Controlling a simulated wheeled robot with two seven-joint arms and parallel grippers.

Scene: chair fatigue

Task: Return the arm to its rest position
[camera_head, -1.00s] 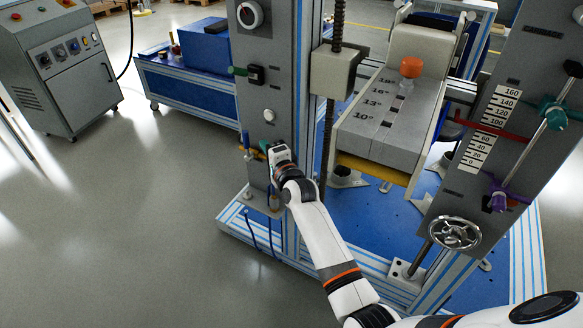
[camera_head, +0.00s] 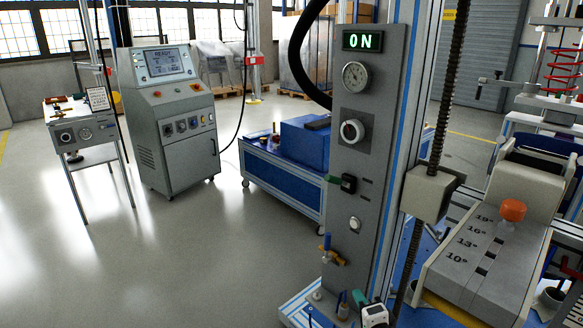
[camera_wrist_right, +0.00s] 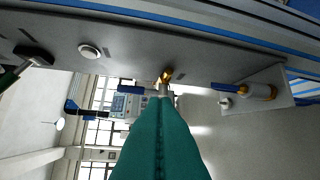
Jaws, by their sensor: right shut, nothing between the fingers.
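My right gripper (camera_head: 360,299) is low at the front of the grey control column (camera_head: 345,195), at the bottom edge of the head view. Its teal fingers are shut with nothing between them. In the right wrist view the shut fingers (camera_wrist_right: 162,112) point at the column, close to a brass fitting (camera_wrist_right: 166,76); whether they touch it I cannot tell. In the head view a valve with a blue handle (camera_head: 327,243) sits on the column above the gripper. Most of my right arm is below the picture. My left gripper is not in view.
A stepped grey block (camera_head: 480,255) with an orange knob stands right. A console cabinet (camera_head: 168,120) stands left.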

